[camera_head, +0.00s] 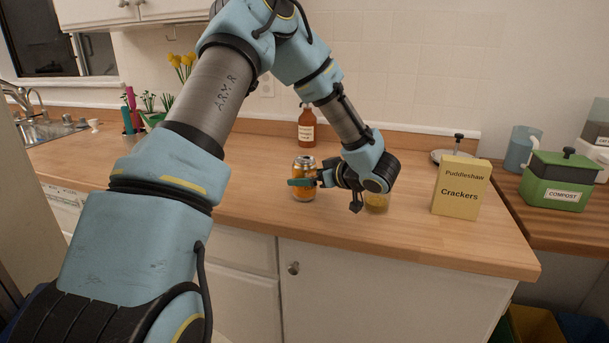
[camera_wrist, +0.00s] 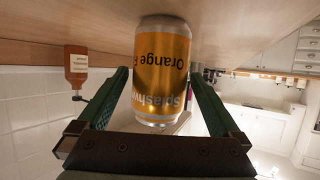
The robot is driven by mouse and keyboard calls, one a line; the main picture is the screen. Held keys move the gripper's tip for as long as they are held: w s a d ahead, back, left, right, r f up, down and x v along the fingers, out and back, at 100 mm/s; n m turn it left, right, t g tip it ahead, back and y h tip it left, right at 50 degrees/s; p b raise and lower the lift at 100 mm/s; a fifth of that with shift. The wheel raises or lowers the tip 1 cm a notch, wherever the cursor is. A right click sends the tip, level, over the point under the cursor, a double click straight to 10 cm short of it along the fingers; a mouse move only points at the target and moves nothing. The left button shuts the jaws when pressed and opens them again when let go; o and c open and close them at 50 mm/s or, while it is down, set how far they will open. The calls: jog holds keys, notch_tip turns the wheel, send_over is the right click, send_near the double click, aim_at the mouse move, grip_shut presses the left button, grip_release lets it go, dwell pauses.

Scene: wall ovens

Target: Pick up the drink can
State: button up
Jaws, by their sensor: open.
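The drink can (camera_head: 305,164) is orange-gold with silver ends and stands upright on the wooden counter. In the wrist view, which is upside down, the can (camera_wrist: 162,60) fills the middle, with lettering beginning "Orange". My gripper (camera_wrist: 159,72) is open, with one green finger on each side of the can. A gap shows beside the left finger; whether the right finger touches cannot be told. In the head view one finger crosses the can's front and the other is hidden.
A glass with yellow contents (camera_head: 377,204) stands under my wrist, partly hidden. A crackers box (camera_head: 460,188) stands to the right, and a brown bottle (camera_head: 306,127) behind the can. A green compost bin (camera_head: 558,181) is far right. Counter left of the can is clear.

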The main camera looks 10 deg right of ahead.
jog(key=shift+x, duration=0.9)
jog(key=c, duration=1.2)
jog(key=shift+r, duration=0.1)
notch_tip(320, 180, up, 10)
jog(key=shift+f+b, duration=0.1)
jog(key=shift+b, duration=0.7)
